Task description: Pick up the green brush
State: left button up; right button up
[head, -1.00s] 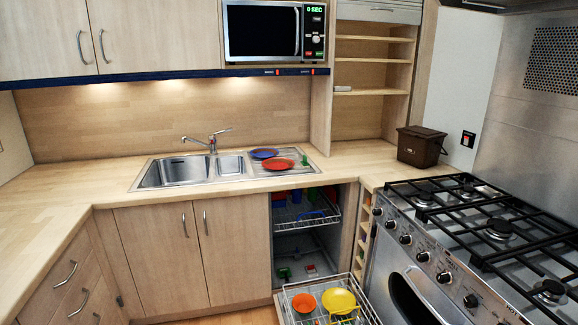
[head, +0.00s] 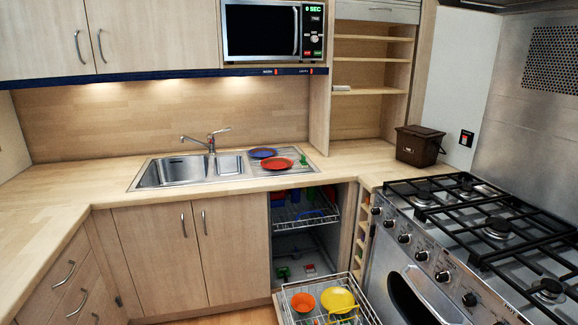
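A small green object (head: 303,160) stands on the sink's drainboard, beside the red plate (head: 277,164); it may be the green brush, but it is too small to tell. Another small green object (head: 283,272) shows low inside the open dishwasher (head: 309,245); its kind cannot be told either. Neither of my grippers is in view, and nothing touches the green objects.
A blue plate (head: 262,153) lies behind the red one. The pulled-out lower rack (head: 288,313) holds an orange bowl (head: 303,301) and a yellow one (head: 337,300). The cooker (head: 440,262) stands at right. The left counter (head: 60,200) is clear.

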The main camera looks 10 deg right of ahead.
aim_at(302, 164)
jog(key=i, duration=1.15)
jog(key=l+z, duration=0.05)
